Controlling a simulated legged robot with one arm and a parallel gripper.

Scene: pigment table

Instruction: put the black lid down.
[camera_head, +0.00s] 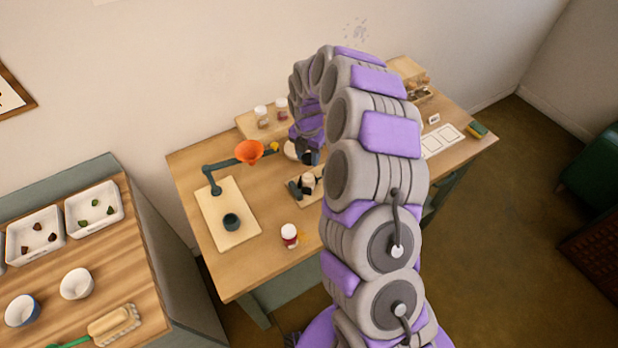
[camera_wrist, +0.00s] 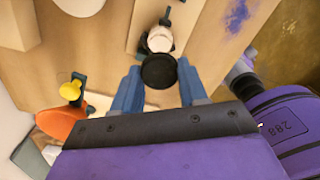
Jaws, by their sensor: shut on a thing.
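The black lid (camera_wrist: 159,71) is a dark round disc between the fingertips of my gripper (camera_wrist: 159,78) in the wrist view. The gripper is shut on it. A pale-topped jar (camera_wrist: 161,39) stands in a dark clamp just beyond the lid in that view; whether the lid touches it I cannot tell. In the head view my gripper (camera_head: 308,158) is over the table, just behind the clamped jar (camera_head: 308,181). The lid is too small to make out clearly there, and my arm hides part of the table.
A white-capped jar (camera_head: 289,236) stands near the front edge. Small jars (camera_head: 261,115) stand behind. White cards (camera_head: 441,140) lie right.

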